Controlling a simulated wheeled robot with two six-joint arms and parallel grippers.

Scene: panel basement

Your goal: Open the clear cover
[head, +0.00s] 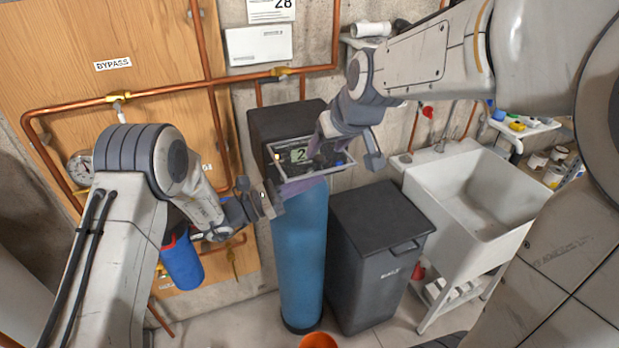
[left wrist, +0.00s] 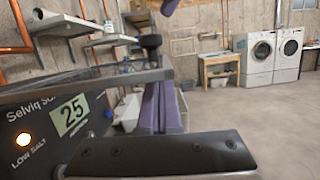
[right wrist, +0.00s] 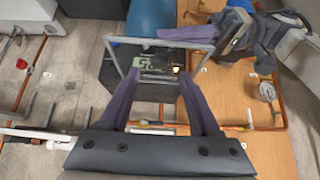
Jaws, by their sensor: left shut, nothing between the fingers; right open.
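The clear cover (head: 347,163) is a grey-framed transparent pane at the front of the black control head on the blue tank. Its frame stands out at an angle from the display panel, apparently partly raised; it also shows in the right wrist view (right wrist: 116,60). My left gripper (head: 305,186) is shut and empty, its purple fingers at the frame's lower front edge; I cannot tell if they touch it. My right gripper (head: 318,142) is open above the cover, with its fingers (right wrist: 160,92) on either side of the frame's narrow end. The lit panel (left wrist: 38,125) reads 25.
The blue tank (head: 300,255) stands below the control head. A dark lidded bin (head: 375,255) is right of it, then a white sink (head: 480,200). Copper pipes (head: 160,92) run along the wooden board at left. An orange bucket (head: 318,341) is on the floor.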

